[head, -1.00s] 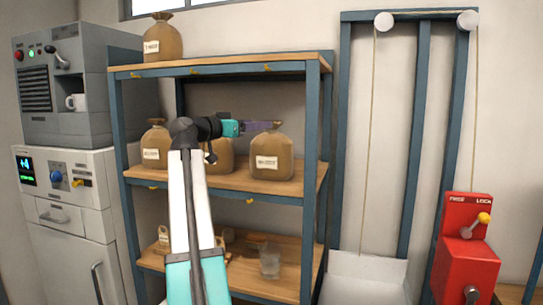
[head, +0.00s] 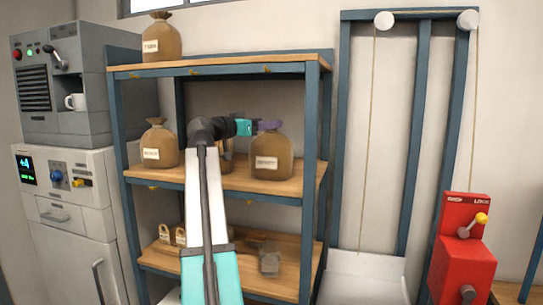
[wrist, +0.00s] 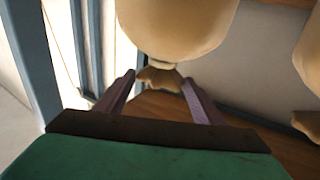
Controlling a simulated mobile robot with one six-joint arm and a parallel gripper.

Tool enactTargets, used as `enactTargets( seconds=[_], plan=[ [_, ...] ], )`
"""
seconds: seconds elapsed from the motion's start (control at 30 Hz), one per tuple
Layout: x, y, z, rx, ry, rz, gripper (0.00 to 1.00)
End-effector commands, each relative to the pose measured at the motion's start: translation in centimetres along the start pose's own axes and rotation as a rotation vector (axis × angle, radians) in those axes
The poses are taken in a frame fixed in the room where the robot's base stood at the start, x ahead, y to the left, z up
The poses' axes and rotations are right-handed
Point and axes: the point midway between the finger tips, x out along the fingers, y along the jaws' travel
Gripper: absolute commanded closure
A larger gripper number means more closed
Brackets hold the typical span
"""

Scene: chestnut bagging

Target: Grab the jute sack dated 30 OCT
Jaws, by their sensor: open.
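Several tan sacks with pale labels stand on the shelf rack; the print is too small to read a date. One sack (head: 272,152) stands at the right of the middle shelf. My gripper (head: 268,125) is open at its tied neck. In the wrist view, the tied neck of this sack (wrist: 180,35) lies between my two spread fingers (wrist: 158,90), with gaps at both sides. A second sack (head: 160,148) stands at the left of that shelf. A third sack (head: 229,163) is mostly hidden behind my arm. A fourth sack (head: 161,40) stands on the top shelf.
The blue-framed rack (head: 312,130) has a post just right of the right sack. A grey machine (head: 62,85) stands at left, a pulley frame (head: 410,130) and red box (head: 464,245) at right.

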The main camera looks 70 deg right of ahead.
Motion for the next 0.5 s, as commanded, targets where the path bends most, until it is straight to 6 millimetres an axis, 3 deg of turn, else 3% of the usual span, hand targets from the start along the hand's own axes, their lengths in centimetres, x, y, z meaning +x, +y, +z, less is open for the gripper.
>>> enactTargets(
  seconds=[0.23, 0.5],
  plan=[
    [2.7, -0.1, -0.3, -0.002, 0.0, 0.001, 0.38],
    [3.2, -0.2, -0.1, 0.0, 0.001, -0.002, 0.38]
  ],
)
